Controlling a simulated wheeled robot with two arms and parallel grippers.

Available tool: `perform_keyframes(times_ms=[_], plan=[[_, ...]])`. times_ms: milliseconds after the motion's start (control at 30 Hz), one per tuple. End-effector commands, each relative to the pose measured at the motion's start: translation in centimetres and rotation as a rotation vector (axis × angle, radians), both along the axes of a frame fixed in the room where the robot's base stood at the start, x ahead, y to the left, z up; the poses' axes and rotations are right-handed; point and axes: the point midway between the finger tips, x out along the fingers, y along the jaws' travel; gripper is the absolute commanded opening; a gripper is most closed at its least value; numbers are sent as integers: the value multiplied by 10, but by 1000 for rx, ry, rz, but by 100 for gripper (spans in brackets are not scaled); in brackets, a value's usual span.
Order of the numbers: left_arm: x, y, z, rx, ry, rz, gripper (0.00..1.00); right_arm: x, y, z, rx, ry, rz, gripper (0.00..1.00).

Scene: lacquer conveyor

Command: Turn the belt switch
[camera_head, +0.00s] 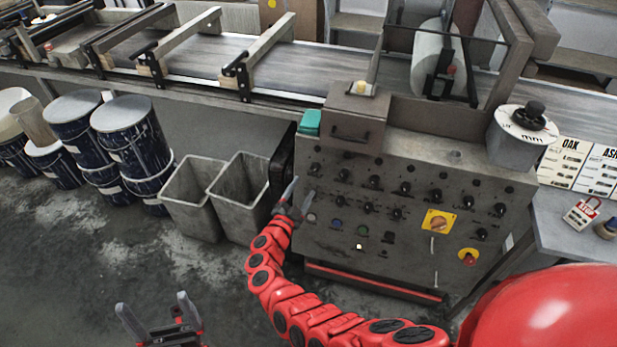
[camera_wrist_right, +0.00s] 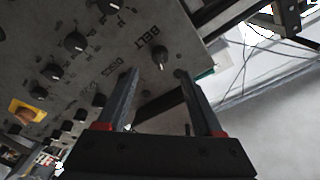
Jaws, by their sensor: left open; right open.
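In the right wrist view the belt switch (camera_wrist_right: 160,58) is a small dark knob with a pale mark, beside the printed word BELT near the corner of the grey control panel. My right gripper (camera_wrist_right: 155,74) is open and empty. Its two fingers point toward the panel, with the switch showing just beyond the gap between the tips; I see no contact. In the head view my right gripper (camera_head: 299,192) is by the left edge of the control panel (camera_head: 335,262), where labels are too small to read. My left gripper (camera_head: 157,306) is open and empty, low over the floor.
Several other dark knobs cover the panel, with a yellow-backed rotary switch (camera_head: 438,221) and a red knob (camera_head: 468,258) toward its right. The conveyor (camera_head: 200,55) runs behind. Grey bins (camera_head: 193,188) and blue drums (camera_head: 132,140) stand left. A side table (camera_head: 560,215) is right.

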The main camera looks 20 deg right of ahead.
Motion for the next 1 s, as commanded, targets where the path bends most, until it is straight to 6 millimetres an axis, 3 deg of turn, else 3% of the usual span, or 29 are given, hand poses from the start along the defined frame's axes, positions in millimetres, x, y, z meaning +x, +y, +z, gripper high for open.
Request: perform_keyframes(times_ms=[200,433,1000], plan=[[0,0,-3,0,0,0,99,-43,35,-4,3,3,1,68],[0,0,-5,0,0,0,99,-70,58,-2,1,1,0,68],[0,0,-6,0,0,0,99,-76,63,0,0,-1,-1,68]])
